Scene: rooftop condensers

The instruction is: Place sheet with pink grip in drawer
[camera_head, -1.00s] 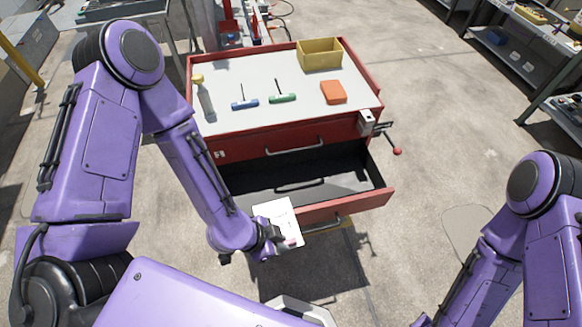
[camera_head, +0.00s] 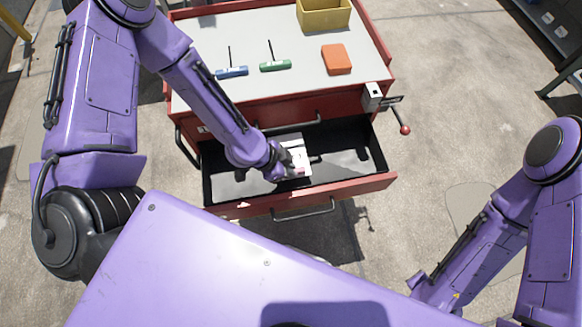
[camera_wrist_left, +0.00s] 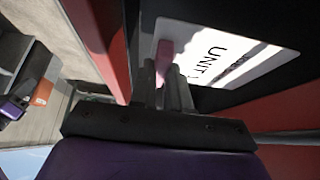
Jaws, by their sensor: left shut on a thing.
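The white sheet (camera_head: 297,150) is over the open drawer (camera_head: 350,165) of the red tool cabinet. In the left wrist view the sheet (camera_wrist_left: 235,62) shows dark print reading "UNIT", and its pink grip (camera_wrist_left: 164,58) is between my left fingers. My left gripper (camera_head: 291,171) is shut on the pink grip, inside the drawer's outline. I cannot tell whether the sheet touches the drawer floor. My right arm (camera_head: 480,250) is at the lower right; its gripper is not clearly visible.
The cabinet top (camera_head: 300,88) holds a blue T-handle tool (camera_head: 232,71), a green T-handle tool (camera_head: 275,66), an orange block (camera_head: 337,59) and a yellow bin (camera_head: 323,13). A vise (camera_head: 373,97) with a red-knobbed handle projects at the right. The drawer's right part looks empty.

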